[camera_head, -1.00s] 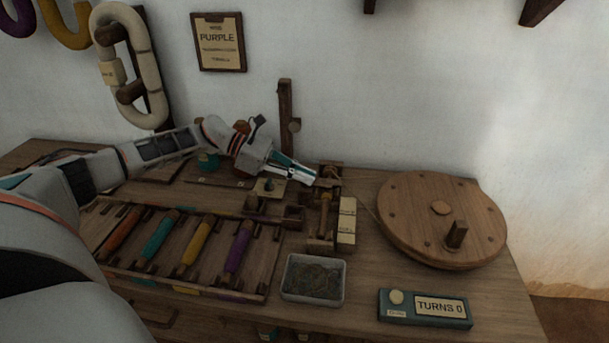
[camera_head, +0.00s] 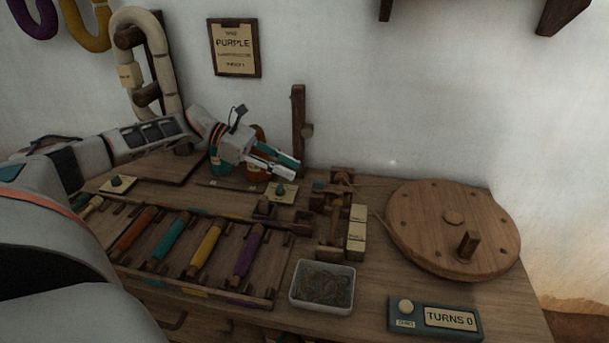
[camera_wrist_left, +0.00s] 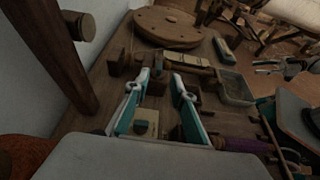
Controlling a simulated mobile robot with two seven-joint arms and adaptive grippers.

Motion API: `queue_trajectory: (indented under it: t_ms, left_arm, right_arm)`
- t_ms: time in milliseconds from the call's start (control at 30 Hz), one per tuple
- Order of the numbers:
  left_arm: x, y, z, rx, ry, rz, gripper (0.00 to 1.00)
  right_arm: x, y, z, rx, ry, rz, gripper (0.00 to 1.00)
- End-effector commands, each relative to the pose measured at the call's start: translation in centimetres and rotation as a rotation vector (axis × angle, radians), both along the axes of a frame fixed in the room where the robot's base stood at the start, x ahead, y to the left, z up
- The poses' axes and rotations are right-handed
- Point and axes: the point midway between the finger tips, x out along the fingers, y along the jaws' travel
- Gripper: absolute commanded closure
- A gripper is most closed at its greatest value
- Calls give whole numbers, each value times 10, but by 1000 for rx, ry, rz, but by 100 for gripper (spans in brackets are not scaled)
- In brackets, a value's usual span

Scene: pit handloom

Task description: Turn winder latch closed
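The wooden winder (camera_head: 330,218) stands on the bench with a small dark frame (camera_head: 342,180) at its back end and a pale label strip (camera_head: 357,230) beside it. I cannot tell for certain which small wooden part is the latch. My left gripper (camera_head: 289,166) is empty, left of and above the frame, clear of it. In the left wrist view its teal and white fingers (camera_wrist_left: 168,84) stand apart, with the winder parts beyond them. A small grey claw-like shape at the right of that view may be my right gripper (camera_wrist_left: 284,66); its state is unclear.
A rack of coloured bobbins (camera_head: 200,247) lies front left. A grey tray (camera_head: 322,304), a turns counter reading 0 (camera_head: 434,318) and a round wooden wheel (camera_head: 430,215) stand to the right. An upright wooden post (camera_head: 299,125) rises behind my gripper.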

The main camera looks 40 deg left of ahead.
Motion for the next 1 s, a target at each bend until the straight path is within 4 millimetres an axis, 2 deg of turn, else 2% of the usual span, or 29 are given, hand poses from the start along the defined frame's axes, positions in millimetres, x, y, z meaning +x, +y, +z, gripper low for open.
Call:
queue_trajectory:
  t_ms: [100, 300, 900, 1000]
  left_arm:
    - [-9, 15, 7, 1, 1, 1, 76]
    - [-16, 27, 12, 0, 1, 0, 76]
    - [-17, 28, 14, -1, 0, -1, 76]
    - [-16, 28, 25, -1, -14, -1, 76]
  right_arm:
    - [0, 0, 0, 0, 0, 0, 58]
    - [0, 0, 0, -1, 0, 1, 58]
    - [0, 0, 0, 0, 0, 1, 58]
    - [4, 0, 7, -1, -14, 1, 58]
